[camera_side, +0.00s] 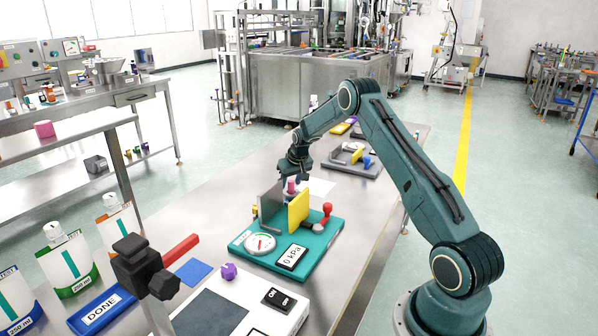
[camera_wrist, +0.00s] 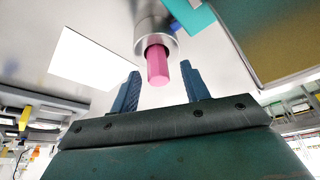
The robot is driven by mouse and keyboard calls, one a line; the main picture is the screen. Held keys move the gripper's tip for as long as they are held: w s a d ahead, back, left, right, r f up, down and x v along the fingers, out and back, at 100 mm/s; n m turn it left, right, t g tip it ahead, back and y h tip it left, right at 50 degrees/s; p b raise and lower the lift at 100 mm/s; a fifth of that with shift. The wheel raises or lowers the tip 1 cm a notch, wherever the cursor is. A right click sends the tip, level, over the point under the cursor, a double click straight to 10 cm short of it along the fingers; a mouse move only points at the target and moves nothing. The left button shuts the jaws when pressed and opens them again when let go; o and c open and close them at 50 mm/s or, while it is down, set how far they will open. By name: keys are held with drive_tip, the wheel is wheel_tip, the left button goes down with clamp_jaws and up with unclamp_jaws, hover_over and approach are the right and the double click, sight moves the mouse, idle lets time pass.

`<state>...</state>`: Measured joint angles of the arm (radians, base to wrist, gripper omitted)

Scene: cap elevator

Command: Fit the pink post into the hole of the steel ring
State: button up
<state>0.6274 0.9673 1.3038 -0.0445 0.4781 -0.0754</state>
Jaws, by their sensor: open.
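The pink post (camera_wrist: 157,66) shows in the wrist view, sticking out of the steel ring (camera_wrist: 152,30), a silvery cylinder at the top of the picture. Its far end is hidden inside the ring, so I cannot tell how deep it sits. My gripper (camera_wrist: 160,68) is open. Its two blue fingers stand on either side of the post's near end, with a gap on both sides. In the side view my gripper (camera_side: 293,174) is just above the pink post (camera_side: 291,186), behind the teal fixture's grey plate; the steel ring is not clear there.
The teal fixture (camera_side: 325,250) with a yellow plate (camera_side: 298,211), red knob and gauge stands close in front. A white sheet (camera_side: 318,187) lies beside the post. A grey fixture (camera_side: 352,160) sits farther back. Bare bench lies to the left.

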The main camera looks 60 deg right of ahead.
drive_tip(key=v, duration=1.2)
drive_tip(key=shift+r, duration=0.15)
drive_tip(key=shift+a, duration=0.15)
drive_tip(key=s+a+r+n, duration=0.1)
drive_tip(key=s+a+r, duration=0.35)
drive_tip(key=a, duration=0.35)
drive_tip(key=s+a+r+n+t, duration=0.1)
drive_tip(key=s+a+r, duration=0.2)
drive_tip(key=a+r, duration=0.35)
drive_tip(key=s+a+r+n, duration=0.1)
drive_tip(key=s+a+r, duration=0.2)
drive_tip(key=a+r, duration=0.35)
drive_tip(key=s+a+f+n+y, duration=0.1)
drive_tip(key=s+a, duration=0.6)
drive_tip(key=s, duration=0.3)
drive_tip(key=s+a+f+n+y, duration=0.1)
drive_tip(key=s+a+n, duration=0.1)
drive_tip(key=s+a, duration=0.5)
drive_tip(key=s, duration=0.4)
drive_tip(key=shift+f+t, duration=0.25)
drive_tip(key=shift+t, duration=0.05)
